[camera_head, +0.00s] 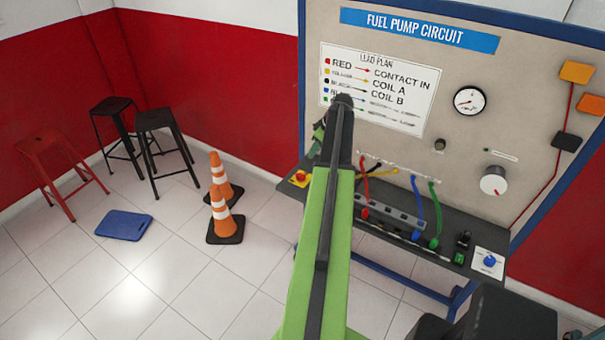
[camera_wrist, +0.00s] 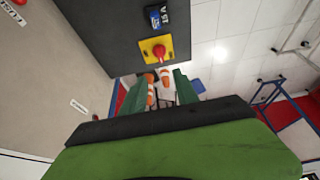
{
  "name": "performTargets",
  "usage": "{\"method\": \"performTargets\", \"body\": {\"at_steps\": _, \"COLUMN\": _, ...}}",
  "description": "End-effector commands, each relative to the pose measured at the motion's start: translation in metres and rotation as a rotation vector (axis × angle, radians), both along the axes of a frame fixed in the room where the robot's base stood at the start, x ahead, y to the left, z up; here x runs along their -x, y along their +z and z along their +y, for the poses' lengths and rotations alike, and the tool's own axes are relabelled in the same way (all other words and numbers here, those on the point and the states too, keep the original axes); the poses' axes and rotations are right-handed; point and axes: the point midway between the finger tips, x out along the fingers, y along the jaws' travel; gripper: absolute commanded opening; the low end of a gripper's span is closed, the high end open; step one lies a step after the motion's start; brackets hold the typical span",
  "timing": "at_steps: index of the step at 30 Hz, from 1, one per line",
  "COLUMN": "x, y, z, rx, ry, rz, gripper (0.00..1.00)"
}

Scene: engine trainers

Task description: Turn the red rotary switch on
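The red rotary switch (camera_wrist: 159,50) sits on a yellow square plate at the end of the dark shelf in the wrist view. It also shows in the head view (camera_head: 300,176), at the left end of the panel's shelf. Its on or off position is too small to read. My gripper (camera_wrist: 158,86) has two green fingers spread apart with nothing between them; the switch appears just past the fingertips, apart from them. In the head view my arm hides most of the gripper, and only a bit of green (camera_head: 318,133) shows above the switch.
The fuel pump circuit panel (camera_head: 465,50) stands behind the shelf. Coloured leads (camera_head: 418,210) and a blue knob (camera_head: 489,260) are further right on the shelf. Traffic cones (camera_head: 224,215), stools (camera_head: 158,122) and a blue mat (camera_head: 124,225) stand on the floor left.

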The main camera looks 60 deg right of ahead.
Motion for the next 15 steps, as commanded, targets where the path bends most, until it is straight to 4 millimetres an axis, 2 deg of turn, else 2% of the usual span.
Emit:
{"method": "performTargets", "body": {"at_steps": 1, "x": -0.003, "y": -0.013, "z": 0.0, "rx": 0.0, "ry": 0.0, "rz": 0.0, "gripper": 0.36}}
{"method": "performTargets", "body": {"at_steps": 15, "x": -0.04, "y": -0.108, "z": -0.001, "rx": 0.001, "ry": -0.001, "rz": 0.001, "gripper": 0.36}}
